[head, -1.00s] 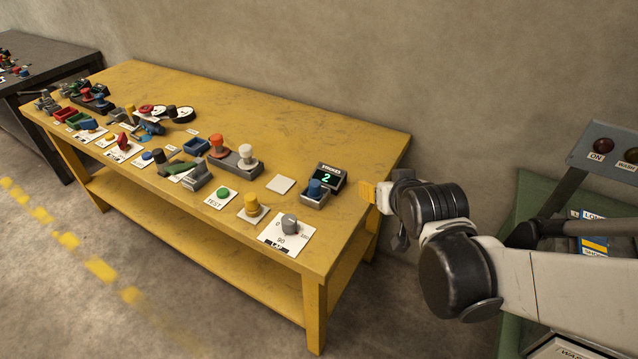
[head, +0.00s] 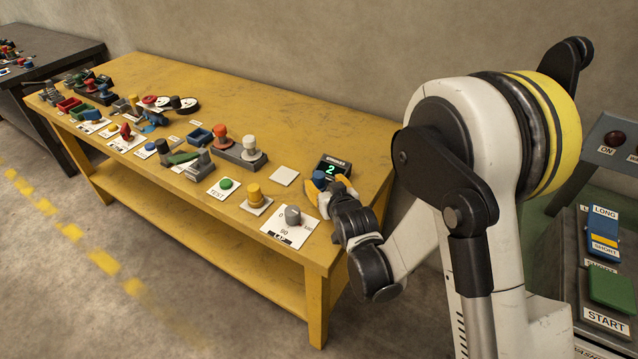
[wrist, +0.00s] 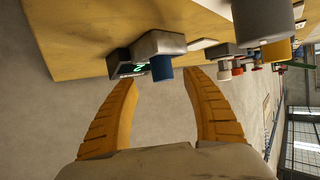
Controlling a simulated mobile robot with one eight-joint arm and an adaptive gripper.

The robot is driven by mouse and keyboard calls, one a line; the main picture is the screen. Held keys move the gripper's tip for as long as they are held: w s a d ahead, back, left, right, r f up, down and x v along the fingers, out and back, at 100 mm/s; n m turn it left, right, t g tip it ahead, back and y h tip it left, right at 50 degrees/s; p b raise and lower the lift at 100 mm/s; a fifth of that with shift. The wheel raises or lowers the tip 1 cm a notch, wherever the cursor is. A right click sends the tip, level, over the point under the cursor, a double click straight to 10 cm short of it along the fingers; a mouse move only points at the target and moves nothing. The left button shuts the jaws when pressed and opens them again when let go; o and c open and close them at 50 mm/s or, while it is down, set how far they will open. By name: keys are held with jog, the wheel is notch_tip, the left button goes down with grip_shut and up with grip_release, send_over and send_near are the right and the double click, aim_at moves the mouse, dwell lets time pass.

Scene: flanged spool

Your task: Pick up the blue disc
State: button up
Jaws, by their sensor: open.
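The blue disc (wrist: 162,68) shows in the wrist view as a short blue cylinder on a grey block (wrist: 158,45). In the head view its blue top (head: 319,178) is partly hidden by my gripper (head: 324,187) at the right end of the yellow table. In the wrist view my gripper (wrist: 163,79) is open, its yellow fingers spread to either side of the disc's line. The disc appears just beyond the fingertips. Whether either finger touches it I cannot tell.
A counter display (head: 334,167) reading 2 stands right behind the disc. A grey knob (head: 293,215), a yellow button (head: 254,194) and a white square plate (head: 284,176) lie nearby. Several parts crowd the table's left. The table's back strip is clear.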

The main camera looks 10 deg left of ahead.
aim_at(321, 180)
jog(key=b+x, duration=0.2)
jog(key=x, duration=0.2)
jog(key=shift+a+f, duration=0.15)
jog(key=shift+f, duration=0.1)
jog(key=shift+w+a, duration=0.15)
jog(key=shift+w, duration=0.2)
grip_shut()
